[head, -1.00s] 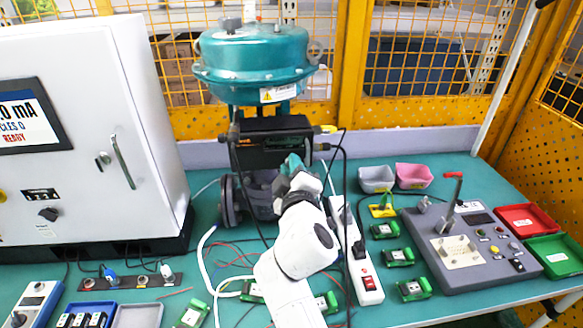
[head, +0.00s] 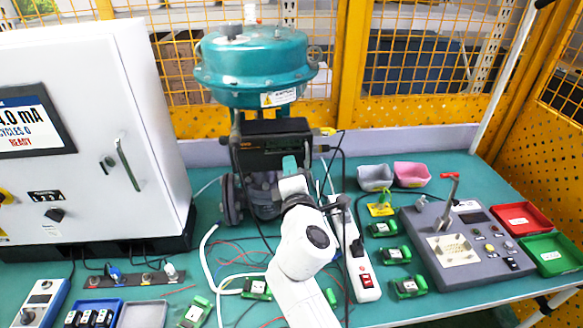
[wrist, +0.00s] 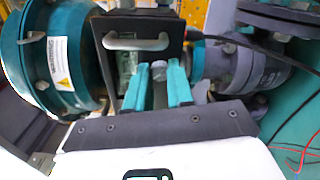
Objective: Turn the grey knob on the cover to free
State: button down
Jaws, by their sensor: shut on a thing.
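The valve positioner (head: 255,150) is a black box below the teal actuator (head: 255,62). In the wrist view its black cover (wrist: 110,28) has a pale bar handle (wrist: 137,42). The grey knob (wrist: 158,70) shows as a small grey piece near the cover's lower edge, between my teal fingertips. My gripper (wrist: 158,84) is shut on it, with one finger on each side.
A white cabinet (head: 150,130) stands at left. Black cables (head: 342,180) hang close to my arm on its right. A white power strip (head: 362,270), several green modules (head: 410,287) and a grey control box (head: 465,250) lie at right. Loose wires cover the middle bench.

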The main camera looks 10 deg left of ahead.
jog(key=shift+f+n, duration=0.1)
jog(key=shift+n, duration=0.5)
jog(key=c, duration=1.3)
grip_release()
jog(key=shift+o, duration=0.2)
jog(key=shift+s, duration=0.1)
jog(key=v, duration=1)
jog(key=shift+s+p, duration=0.35)
jog(key=shift+p, duration=0.05)
jog(key=shift+d, duration=0.1)
